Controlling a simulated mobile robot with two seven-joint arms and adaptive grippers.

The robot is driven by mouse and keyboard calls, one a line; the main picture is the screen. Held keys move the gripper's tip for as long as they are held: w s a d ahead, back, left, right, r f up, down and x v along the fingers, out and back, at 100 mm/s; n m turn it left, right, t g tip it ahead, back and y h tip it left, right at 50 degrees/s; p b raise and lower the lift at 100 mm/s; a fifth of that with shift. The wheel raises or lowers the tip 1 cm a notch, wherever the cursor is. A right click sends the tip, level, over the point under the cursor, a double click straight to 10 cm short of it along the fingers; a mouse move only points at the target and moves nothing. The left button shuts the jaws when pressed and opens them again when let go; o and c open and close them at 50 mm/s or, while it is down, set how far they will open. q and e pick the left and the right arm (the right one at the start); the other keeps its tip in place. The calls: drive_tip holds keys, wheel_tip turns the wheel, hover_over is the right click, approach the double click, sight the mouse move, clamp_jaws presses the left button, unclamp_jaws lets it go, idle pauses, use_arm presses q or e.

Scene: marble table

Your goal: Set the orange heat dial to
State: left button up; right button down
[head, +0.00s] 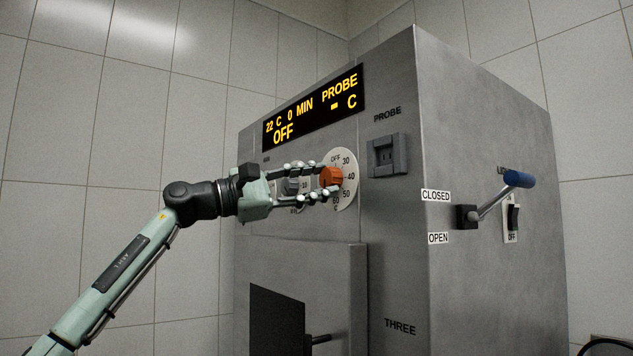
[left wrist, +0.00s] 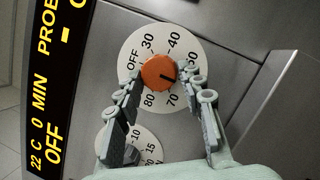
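The orange heat dial (head: 331,177) sits on a round white scale plate on the front panel of the grey machine. It also shows in the left wrist view (left wrist: 158,72), where its dark pointer mark aims right and slightly down, past 50 on the scale. My left gripper (head: 326,180) is at the dial, its fingers on either side of it. In the left wrist view the left gripper (left wrist: 160,76) looks open, with a slim gap between each finger and the dial. The fingers hide part of the scale. My right gripper is not in view.
The display (head: 312,110) reads 22 C, 0 MIN, OFF and PROBE. A grey timer dial (head: 291,187) lies left of the heat dial, partly behind my gripper. A probe socket (head: 387,156), a blue-handled lever (head: 518,179) and a switch (head: 512,219) are to the right.

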use_arm(q)
drive_tip(key=o, duration=0.4)
drive_tip(key=v, duration=1.2)
drive_tip(key=shift+w+f, duration=0.1)
